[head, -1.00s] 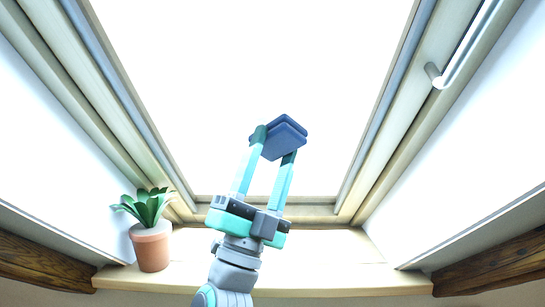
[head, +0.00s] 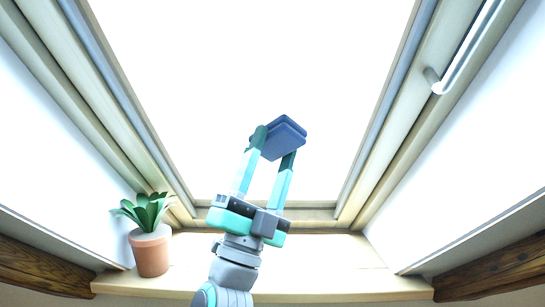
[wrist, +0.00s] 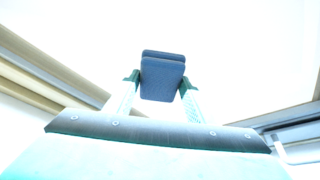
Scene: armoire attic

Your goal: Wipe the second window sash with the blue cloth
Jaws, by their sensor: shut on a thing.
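The blue cloth (head: 279,138) is a folded, layered pad held between the fingertips of my gripper (head: 274,143). My gripper is shut on it, one finger on each side. The wrist view shows the cloth (wrist: 162,77) between the two fingers too. The window sash (head: 265,204) has a pale wooden frame around a bright white pane. In the head view the cloth appears in front of the lower middle of the pane. I cannot tell whether it touches the glass. Only one sash can be made out.
A potted plant (head: 151,246) stands on the left of the wooden sill (head: 330,282). A pale handle bar (head: 465,50) is on the frame at upper right. Dark wooden beams (head: 490,267) lie at both lower corners. The sill right of my arm is clear.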

